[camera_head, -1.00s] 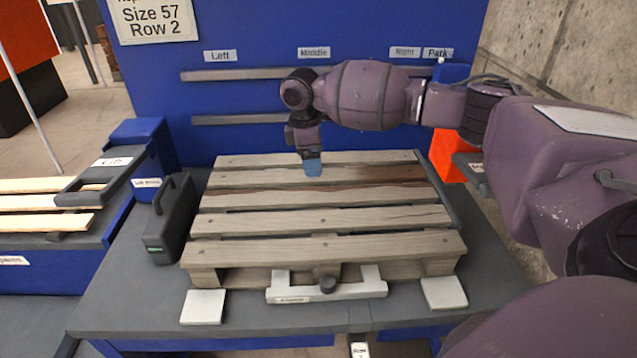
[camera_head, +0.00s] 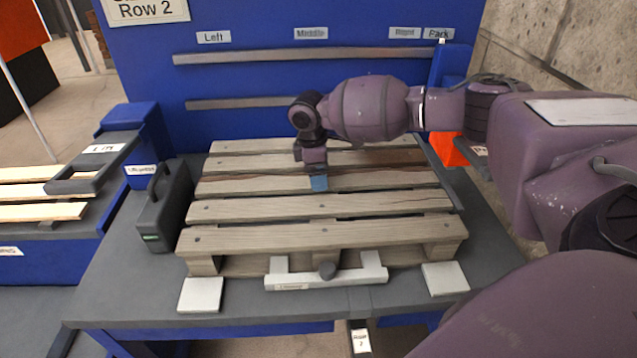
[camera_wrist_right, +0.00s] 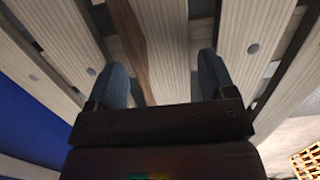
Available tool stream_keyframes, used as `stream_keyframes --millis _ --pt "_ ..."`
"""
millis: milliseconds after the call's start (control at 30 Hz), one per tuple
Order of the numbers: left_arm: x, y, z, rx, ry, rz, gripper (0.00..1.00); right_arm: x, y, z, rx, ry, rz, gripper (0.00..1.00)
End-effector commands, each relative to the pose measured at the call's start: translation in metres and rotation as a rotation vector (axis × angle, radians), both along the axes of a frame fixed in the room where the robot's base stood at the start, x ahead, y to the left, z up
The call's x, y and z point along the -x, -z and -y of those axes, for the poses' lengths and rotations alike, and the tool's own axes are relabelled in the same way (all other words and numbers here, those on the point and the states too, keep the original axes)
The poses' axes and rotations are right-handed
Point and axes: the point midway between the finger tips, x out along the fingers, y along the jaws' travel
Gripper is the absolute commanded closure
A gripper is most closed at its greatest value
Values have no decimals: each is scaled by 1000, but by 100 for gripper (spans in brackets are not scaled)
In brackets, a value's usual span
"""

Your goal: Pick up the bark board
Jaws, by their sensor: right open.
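The bark board (camera_head: 405,179) is a grey-brown plank of the pallet (camera_head: 330,232), with a dark brown bark strip along its far edge. It lies flat in the middle of the pallet, among several paler planks. My right gripper (camera_head: 319,184) points down over it, left of its right half. In the right wrist view the gripper (camera_wrist_right: 168,80) is open, with its two blue fingers apart. The bark board (camera_wrist_right: 168,45) runs between and beyond them, and its bark strip shows there too. I cannot tell whether the fingers touch wood. My left gripper is out of view.
A dark case (camera_head: 164,208) stands close to the pallet's left side. A white bracket (camera_head: 355,274) with a dark knob sits at the front, between two white pads. A blue panel with two grey rails (camera_head: 300,56) rises behind. The bench front is mostly clear.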

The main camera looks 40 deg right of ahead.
Motion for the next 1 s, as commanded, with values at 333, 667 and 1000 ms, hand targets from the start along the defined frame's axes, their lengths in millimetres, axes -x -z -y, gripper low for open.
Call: stream_keyframes --millis 333,667,1000 --pt "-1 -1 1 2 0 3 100 1 15 1 -1 -2 0 23" --pt "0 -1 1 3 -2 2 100 1 15 1 -1 -2 0 62" --pt "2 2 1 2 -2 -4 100 0 11 1 -1 -1 2 68"
